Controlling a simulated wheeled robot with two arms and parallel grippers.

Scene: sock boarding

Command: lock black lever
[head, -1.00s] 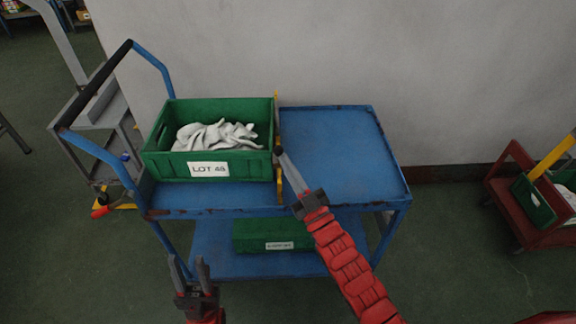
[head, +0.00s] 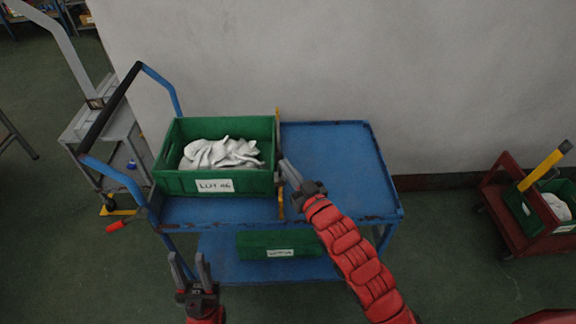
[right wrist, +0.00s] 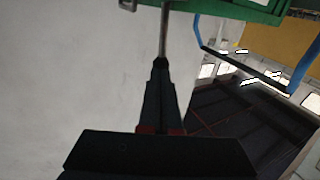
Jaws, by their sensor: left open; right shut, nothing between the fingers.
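I cannot make out a black lever for certain in either view. A yellow upright bar (head: 278,150) stands across the blue cart's top deck (head: 335,160), against the right side of the green crate (head: 172,183). My right gripper (head: 286,166) is shut and empty, its tips just right of this bar; I cannot tell whether they touch it. In the right wrist view the shut gripper (right wrist: 160,64) points at a thin grey rod (right wrist: 164,35). My left gripper (head: 188,262) is open and empty, low in front of the cart.
The crate, labelled as a lot, holds white socks (head: 221,153). Another green crate (head: 262,240) sits on the cart's lower shelf. A black push handle (head: 110,107) rises at the left. A red cart (head: 510,232) stands right. The deck's right half is clear.

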